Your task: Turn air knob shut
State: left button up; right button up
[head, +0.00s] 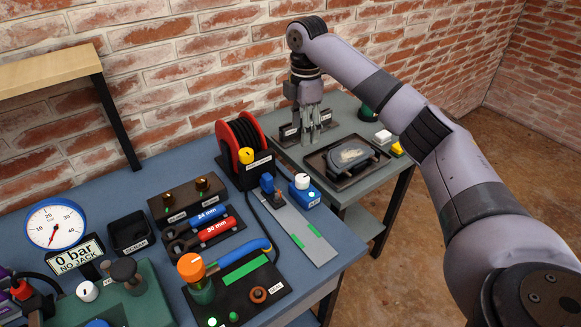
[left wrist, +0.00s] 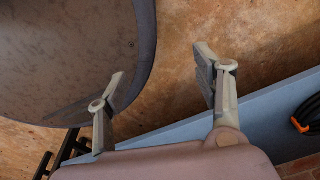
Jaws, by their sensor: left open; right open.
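The air knob (head: 302,181) is a white knob on a small blue block (head: 305,194), at the right part of the blue bench (head: 345,247). The block's small label is hard to read. My right gripper (head: 311,135) points down over the back of the grey side table, beyond the knob and clear of it. It is open, by a dark holder whose contents I cannot make out. My left gripper (left wrist: 160,64) is open and empty in the left wrist view, and the knob does not show there.
Beside the knob are a grey strip (head: 290,225) with a blue-handled part and a red hose reel (head: 243,142). An orange-knobbed valve (head: 191,268), wrenches (head: 205,230) and a pressure gauge (head: 55,225) lie further left. A black tray (head: 345,160) sits on the side table.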

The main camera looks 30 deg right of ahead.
send_near(302, 178)
notch_tip(302, 178, down, 9)
jog(key=shift+w+f+p, duration=0.1)
jog(key=shift+w+p, duration=0.05)
jog(key=shift+p, duration=0.6)
jog(key=shift+f, duration=0.3)
jog(key=c, duration=1.2)
pick_arm(q)
jog(key=s, duration=0.1)
jog(key=s+r, duration=0.1)
jog(key=s, duration=0.1)
jog(key=shift+r, duration=0.25)
pick_arm(e)
jog(key=shift+o, duration=0.2)
pick_arm(q)
jog(key=shift+r, duration=0.1)
